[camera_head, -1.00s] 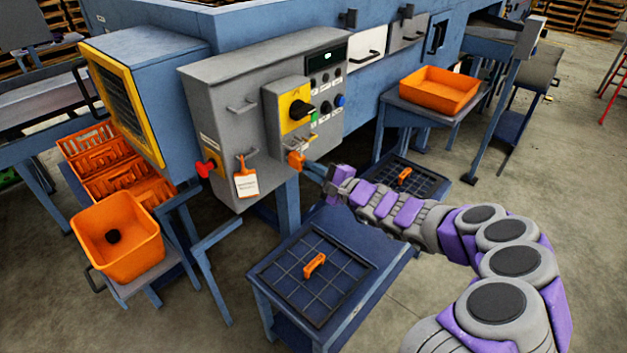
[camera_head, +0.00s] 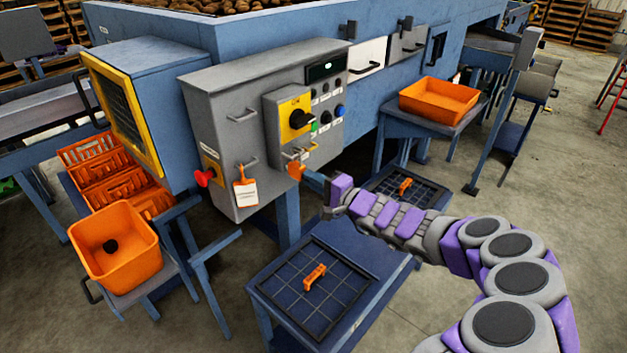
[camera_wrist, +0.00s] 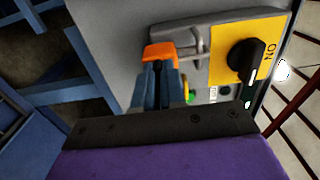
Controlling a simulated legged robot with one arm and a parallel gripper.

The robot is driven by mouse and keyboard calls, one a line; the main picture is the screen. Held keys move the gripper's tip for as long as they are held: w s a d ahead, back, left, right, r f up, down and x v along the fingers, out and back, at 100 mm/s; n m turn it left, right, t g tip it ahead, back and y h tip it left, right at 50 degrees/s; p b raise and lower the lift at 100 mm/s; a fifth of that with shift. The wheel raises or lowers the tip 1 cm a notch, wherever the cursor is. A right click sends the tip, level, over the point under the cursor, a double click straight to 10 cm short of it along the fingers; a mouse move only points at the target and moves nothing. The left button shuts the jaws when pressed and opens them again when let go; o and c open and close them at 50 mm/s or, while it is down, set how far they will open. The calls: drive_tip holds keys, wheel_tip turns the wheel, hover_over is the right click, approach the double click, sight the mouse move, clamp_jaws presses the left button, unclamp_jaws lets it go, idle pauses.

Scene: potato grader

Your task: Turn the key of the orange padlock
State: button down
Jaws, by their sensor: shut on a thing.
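The orange padlock (camera_head: 296,171) hangs from a metal hasp below the yellow switch plate on the grey control box. In the wrist view the padlock (camera_wrist: 160,51) sits right at my fingertips, with the hasp and shackle beyond it. My gripper (camera_head: 310,176) reaches it from the right. In the wrist view my gripper (camera_wrist: 161,72) has its narrow blue-grey fingers close together, shut at the padlock's near face. The key is hidden between the fingertips, so its angle cannot be seen.
The black rotary switch (camera_head: 300,119) is on its yellow plate (camera_head: 286,107) above the padlock. An orange-and-white tag (camera_head: 245,194) and a red knob (camera_head: 203,177) are to the left. A blue table (camera_head: 340,318) with a gridded mat stands below. An orange tray (camera_head: 440,100) is at right.

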drive_tip(key=c, duration=1.2)
unclamp_jaws()
drive_tip(key=shift+d, duration=0.15)
drive_tip(key=p+v, duration=0.3)
drive_tip(key=v, duration=1.4)
drive_tip(key=shift+s+f, duration=0.1)
drive_tip(key=shift+d, duration=0.1)
